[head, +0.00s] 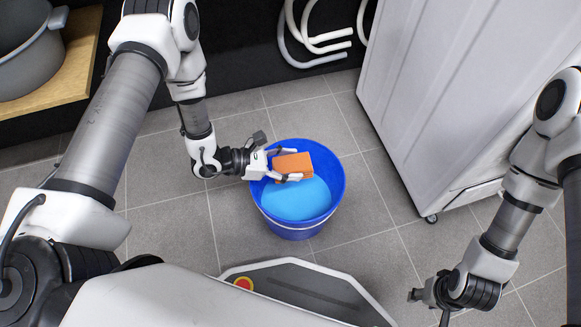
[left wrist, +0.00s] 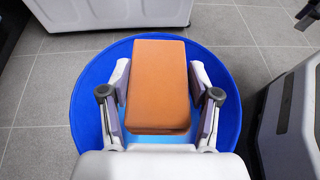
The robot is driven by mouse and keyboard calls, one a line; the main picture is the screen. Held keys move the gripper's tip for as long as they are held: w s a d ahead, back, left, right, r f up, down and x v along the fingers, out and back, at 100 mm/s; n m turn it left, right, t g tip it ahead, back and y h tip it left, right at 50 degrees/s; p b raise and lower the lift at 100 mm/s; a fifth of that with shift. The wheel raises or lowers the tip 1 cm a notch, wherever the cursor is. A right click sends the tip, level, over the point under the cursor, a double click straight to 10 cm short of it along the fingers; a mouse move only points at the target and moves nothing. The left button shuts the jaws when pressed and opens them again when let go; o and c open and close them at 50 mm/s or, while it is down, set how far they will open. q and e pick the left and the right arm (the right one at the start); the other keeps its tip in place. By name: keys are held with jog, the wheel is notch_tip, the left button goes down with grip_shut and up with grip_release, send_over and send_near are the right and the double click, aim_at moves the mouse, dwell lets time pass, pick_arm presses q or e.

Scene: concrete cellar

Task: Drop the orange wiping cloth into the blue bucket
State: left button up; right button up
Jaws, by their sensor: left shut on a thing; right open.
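The orange wiping cloth (head: 293,166) is a block-like orange piece held between the fingers of my left gripper (head: 283,165). In the left wrist view the cloth (left wrist: 158,85) lies between both fingers of the left gripper (left wrist: 160,88). The blue bucket (head: 294,229) stands on the floor with light blue inside, and the cloth is over its opening, towards the far side. The bucket's rim (left wrist: 88,85) surrounds the cloth in the left wrist view. My right gripper (head: 428,299) is at the lower right, away from the bucket, with no object seen in it.
A white cabinet on casters (head: 450,95) stands right of the bucket. A wooden shelf (head: 70,68) with a grey pot (head: 28,55) is at the upper left. White curved pipes (head: 318,40) are at the back. Tiled floor (head: 160,205) around the bucket is clear.

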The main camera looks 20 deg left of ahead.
pick_arm(q)
notch_tip(320, 180, down, 5)
jog(key=b, duration=0.3)
jog(key=o, duration=1.1)
jog(key=v, duration=1.2)
